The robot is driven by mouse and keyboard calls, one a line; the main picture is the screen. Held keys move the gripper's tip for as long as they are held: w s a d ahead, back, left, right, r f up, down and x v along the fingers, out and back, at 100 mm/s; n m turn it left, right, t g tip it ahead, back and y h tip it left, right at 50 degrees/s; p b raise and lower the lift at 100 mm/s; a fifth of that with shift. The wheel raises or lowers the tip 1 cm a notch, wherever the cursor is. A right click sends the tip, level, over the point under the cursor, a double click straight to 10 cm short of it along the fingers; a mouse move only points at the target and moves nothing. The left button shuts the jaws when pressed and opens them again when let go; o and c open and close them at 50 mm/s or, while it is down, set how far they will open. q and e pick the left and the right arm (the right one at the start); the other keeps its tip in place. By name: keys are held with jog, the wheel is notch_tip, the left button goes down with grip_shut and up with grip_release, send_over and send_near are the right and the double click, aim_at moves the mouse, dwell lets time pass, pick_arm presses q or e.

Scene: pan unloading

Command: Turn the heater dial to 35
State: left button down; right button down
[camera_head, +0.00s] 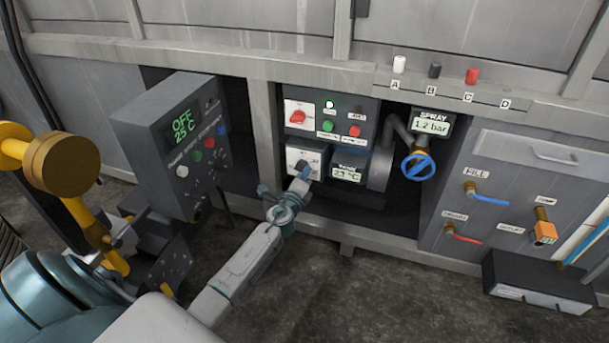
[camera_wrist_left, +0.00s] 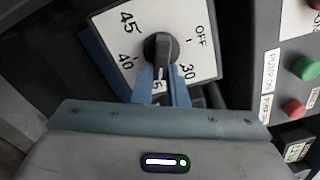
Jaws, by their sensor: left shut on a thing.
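The heater dial is a dark knob (camera_wrist_left: 160,46) on a white plate (camera_wrist_left: 205,62) marked OFF, 30, 40 and 45. A further number below the knob is partly hidden between my fingers. The knob's light pointer mark faces down toward that number. In the head view the white dial plate (camera_head: 296,157) sits low in the middle recess. My left gripper (camera_head: 304,174) reaches it from below and is shut on the knob; its blue fingers (camera_wrist_left: 162,82) also show in the left wrist view. A display (camera_head: 347,173) right of the dial reads about 23 °C. My right gripper is out of view.
A grey box (camera_head: 148,125) reading OFF 25 C stands left. A panel with a red switch (camera_head: 297,117) and buttons is just above the dial. A blue valve wheel (camera_head: 419,166) and the spray display (camera_head: 431,124) are right. Yellow pipework (camera_head: 62,165) is at far left.

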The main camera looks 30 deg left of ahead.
pick_arm(q)
jog(key=shift+f+m, duration=0.2)
jog(key=shift+m, duration=0.4)
jog(key=c, duration=1.4)
grip_release()
jog(key=shift+r, duration=0.1)
jog(key=shift+c, duration=0.2)
jog(key=p+v, duration=0.1)
jog(key=v, duration=1)
jog(key=shift+a, duration=0.1)
